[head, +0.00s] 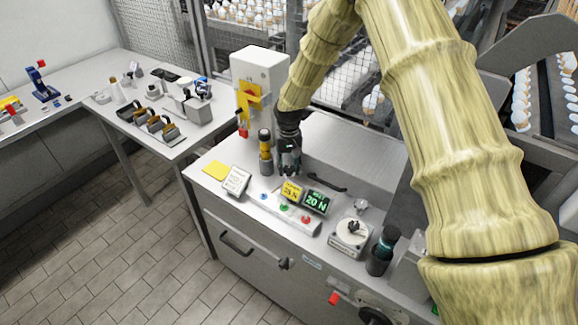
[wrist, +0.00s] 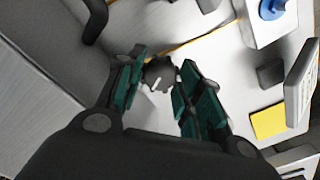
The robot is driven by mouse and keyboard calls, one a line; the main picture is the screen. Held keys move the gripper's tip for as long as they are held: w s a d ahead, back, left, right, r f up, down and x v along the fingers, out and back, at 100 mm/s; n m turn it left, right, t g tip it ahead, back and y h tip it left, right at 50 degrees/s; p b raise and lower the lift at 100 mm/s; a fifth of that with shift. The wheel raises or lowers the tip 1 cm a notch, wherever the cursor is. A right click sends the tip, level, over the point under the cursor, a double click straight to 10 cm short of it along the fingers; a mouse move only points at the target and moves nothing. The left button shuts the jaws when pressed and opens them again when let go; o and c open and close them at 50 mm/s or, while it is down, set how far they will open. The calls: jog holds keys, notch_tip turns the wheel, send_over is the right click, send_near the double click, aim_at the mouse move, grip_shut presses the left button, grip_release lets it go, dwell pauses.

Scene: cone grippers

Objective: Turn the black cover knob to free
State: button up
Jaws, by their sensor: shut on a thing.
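My gripper (head: 289,168) points down at the counter top in the head view, behind the small displays. The wrist view shows its two green-padded fingers (wrist: 160,72) on either side of a dark, round, lobed knob (wrist: 158,75) with a white mark across its top. My gripper is shut on this black knob, which sits low on the pale surface. The fingers hide the knob in the head view. A black bar handle (head: 327,183) lies on the counter to the right of my gripper, and it also shows at the top left of the wrist view (wrist: 95,22).
A black-and-yellow cylinder (head: 265,152) stands close left of my gripper. A dial box (head: 352,232) and a dark cylinder (head: 382,250) stand to the right.

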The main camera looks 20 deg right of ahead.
jog(key=n, duration=1.2)
jog(key=shift+d, duration=0.1)
jog(key=shift+n, duration=0.3)
dwell(0.3)
jog(key=o, duration=1)
jog(key=shift+o, duration=0.2)
jog(key=shift+r, duration=0.15)
